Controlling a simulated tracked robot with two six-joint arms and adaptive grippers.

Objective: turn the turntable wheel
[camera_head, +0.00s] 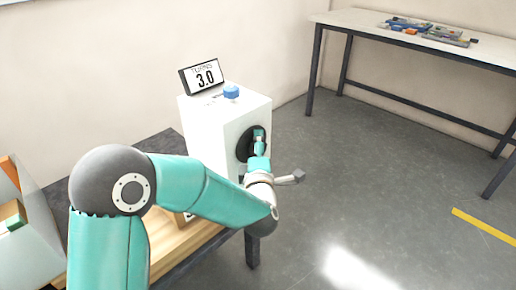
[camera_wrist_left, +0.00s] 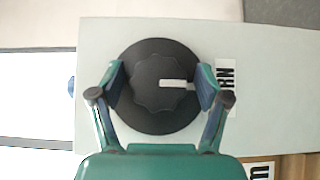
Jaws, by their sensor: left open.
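The turntable wheel is a black round dial (camera_wrist_left: 160,119) with a raised scalloped knob and a white pointer mark (camera_wrist_left: 173,84) that points right in the left wrist view. In the head view the dark wheel (camera_head: 243,146) is on the side of a white box (camera_head: 215,125), partly hidden by my left gripper (camera_head: 260,144). In the left wrist view my left gripper (camera_wrist_left: 162,80) is open, its fingers on either side of the raised knob. Gaps show between the fingers and the knob. My right gripper is not in view.
A display (camera_head: 202,76) reading "TURNS 3.0" and a blue button (camera_head: 231,91) are on top of the box. A wooden piece (camera_head: 180,238) lies in front of the box. A long table (camera_head: 370,22) with small items stands at the back right. The floor between is clear.

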